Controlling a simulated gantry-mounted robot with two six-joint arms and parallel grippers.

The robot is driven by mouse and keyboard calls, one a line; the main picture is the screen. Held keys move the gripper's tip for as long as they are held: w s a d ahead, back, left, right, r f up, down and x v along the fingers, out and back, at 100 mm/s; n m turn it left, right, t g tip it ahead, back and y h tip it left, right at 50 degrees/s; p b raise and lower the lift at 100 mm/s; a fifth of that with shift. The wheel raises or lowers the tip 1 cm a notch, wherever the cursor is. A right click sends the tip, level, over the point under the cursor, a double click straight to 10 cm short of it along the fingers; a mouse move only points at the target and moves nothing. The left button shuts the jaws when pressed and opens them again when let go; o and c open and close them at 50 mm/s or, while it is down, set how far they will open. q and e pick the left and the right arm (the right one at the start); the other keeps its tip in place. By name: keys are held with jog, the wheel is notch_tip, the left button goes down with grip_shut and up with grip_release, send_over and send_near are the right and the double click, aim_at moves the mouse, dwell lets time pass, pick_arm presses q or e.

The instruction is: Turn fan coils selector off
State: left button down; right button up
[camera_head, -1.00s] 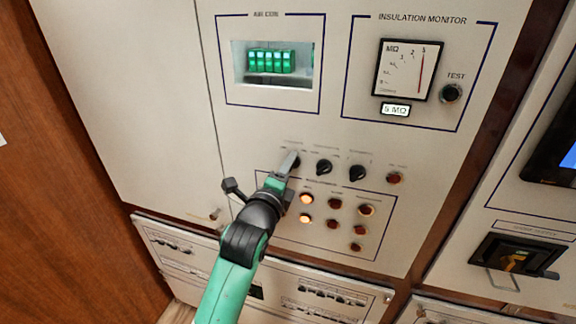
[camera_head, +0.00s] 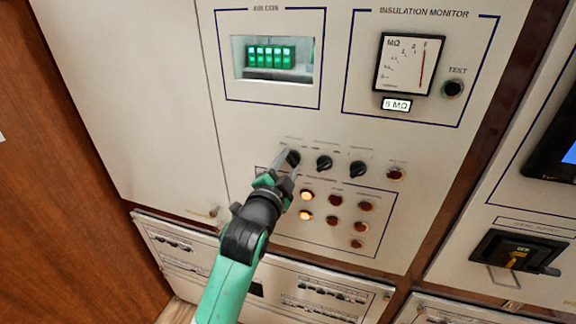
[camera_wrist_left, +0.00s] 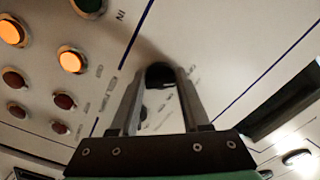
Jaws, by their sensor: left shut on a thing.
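Three black selector knobs stand in a row on the beige panel: the leftmost knob (camera_head: 293,157), the middle knob (camera_head: 324,163) and the right knob (camera_head: 358,169). Their labels are too small to read. My left gripper (camera_head: 289,161) is at the leftmost knob, with one finger on each side, shut on it. In the left wrist view the dark round knob (camera_wrist_left: 160,75) sits between the tips of my left gripper (camera_wrist_left: 159,82). Its pointer direction is unclear, as the fingers partly cover it. My right gripper is not in view.
Lit orange lamps (camera_head: 306,195) and dark red lamps (camera_head: 335,200) sit just below the knobs. A red button (camera_head: 395,174) is at their right. Above are the insulation meter (camera_head: 409,64) and a green breaker window (camera_head: 270,57). A rotary switch (camera_head: 516,254) is at lower right.

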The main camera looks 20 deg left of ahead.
pick_arm(q)
jog(key=shift+n, duration=0.8)
jog(key=shift+c, duration=1.9)
grip_release()
